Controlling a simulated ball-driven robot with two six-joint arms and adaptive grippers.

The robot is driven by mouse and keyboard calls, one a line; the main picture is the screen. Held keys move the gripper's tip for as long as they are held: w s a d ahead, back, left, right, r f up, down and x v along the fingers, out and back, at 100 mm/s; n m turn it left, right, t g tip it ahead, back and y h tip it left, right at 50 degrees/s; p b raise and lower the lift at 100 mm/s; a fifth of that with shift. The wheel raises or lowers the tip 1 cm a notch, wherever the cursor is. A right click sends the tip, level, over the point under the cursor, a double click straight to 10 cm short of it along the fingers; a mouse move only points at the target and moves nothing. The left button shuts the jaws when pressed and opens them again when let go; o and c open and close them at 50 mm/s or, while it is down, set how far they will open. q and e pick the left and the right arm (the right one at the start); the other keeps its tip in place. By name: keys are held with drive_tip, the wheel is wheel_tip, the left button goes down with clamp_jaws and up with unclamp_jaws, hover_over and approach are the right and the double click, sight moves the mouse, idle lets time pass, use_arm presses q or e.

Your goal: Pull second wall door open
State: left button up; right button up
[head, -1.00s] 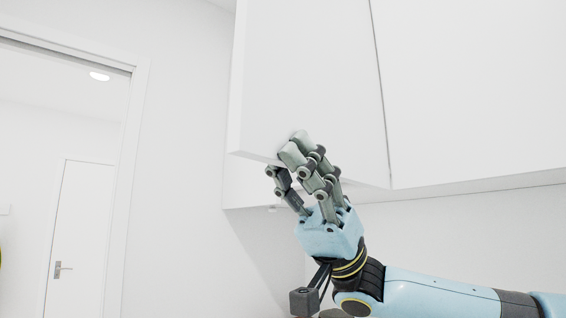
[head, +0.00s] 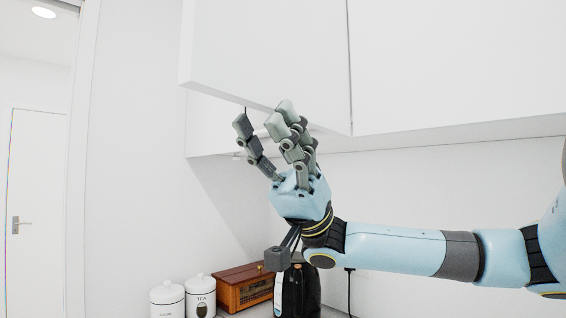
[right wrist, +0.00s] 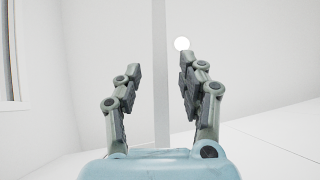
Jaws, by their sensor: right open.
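The white wall door (head: 265,50) on the left of the upper cabinets stands ajar. Its free left edge is swung out from the cabinet body (head: 208,125), which shows below it. My right gripper (head: 262,120) is open at the door's lower edge, with its fingers pointing up. In the right wrist view, the door's edge (right wrist: 161,80) shows as a narrow upright strip between the spread fingers (right wrist: 158,85). It is not gripped, and I cannot tell whether a finger touches it. My left gripper is not in view.
A closed white cabinet door (head: 455,60) adjoins on the right. Below stand two white canisters (head: 200,298), a wooden box-shaped item (head: 243,287) and a black appliance (head: 300,295). A doorway with a white door (head: 35,190) lies at the far left. The wall below the cabinets is bare.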

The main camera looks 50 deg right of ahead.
drive_tip(key=v, duration=0.7)
drive_tip(key=shift+d+f, duration=0.25)
drive_tip(key=shift+d, duration=0.05)
